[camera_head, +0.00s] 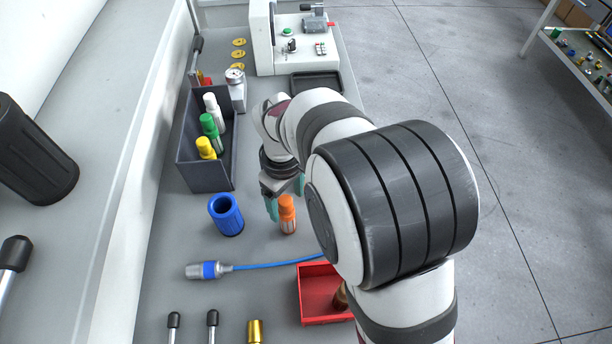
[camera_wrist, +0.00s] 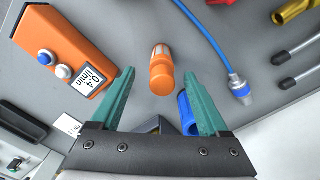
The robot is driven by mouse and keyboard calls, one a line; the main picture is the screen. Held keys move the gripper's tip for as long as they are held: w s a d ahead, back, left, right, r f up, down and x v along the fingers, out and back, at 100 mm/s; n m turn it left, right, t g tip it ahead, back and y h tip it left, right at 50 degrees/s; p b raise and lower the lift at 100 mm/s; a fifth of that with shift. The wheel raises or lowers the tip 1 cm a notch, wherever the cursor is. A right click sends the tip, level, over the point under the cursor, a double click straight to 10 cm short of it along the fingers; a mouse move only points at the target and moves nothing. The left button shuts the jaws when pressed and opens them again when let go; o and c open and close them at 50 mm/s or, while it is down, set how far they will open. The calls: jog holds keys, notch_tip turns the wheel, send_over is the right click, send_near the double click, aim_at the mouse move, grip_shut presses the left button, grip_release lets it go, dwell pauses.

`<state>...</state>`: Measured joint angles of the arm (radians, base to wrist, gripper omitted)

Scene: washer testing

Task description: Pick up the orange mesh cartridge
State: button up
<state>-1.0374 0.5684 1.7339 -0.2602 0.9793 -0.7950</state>
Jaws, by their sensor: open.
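The orange mesh cartridge (camera_head: 287,214) stands upright on the grey bench, to the right of a blue cup, in the head view. In the wrist view the cartridge (camera_wrist: 161,72) shows between and just beyond the fingertips, with clear space on both sides. My gripper (camera_head: 284,205) has teal fingers and is right beside the cartridge in the head view. In the wrist view my gripper (camera_wrist: 158,82) is open and empty. My arm hides part of the bench to the right of the cartridge in the head view.
A blue cup (camera_head: 226,214) is close on the left. A dark bin (camera_head: 207,177) holds white, green and yellow cartridges. A blue cable with a connector (camera_head: 208,270) and a red tray (camera_head: 316,297) lie nearer. An orange meter (camera_wrist: 66,52) shows in the wrist view.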

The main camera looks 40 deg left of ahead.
aim_at(287, 216)
notch_tip(287, 216, down, 3)
jog(key=shift+s+f, duration=0.15)
jog(key=shift+f, duration=0.05)
grip_shut()
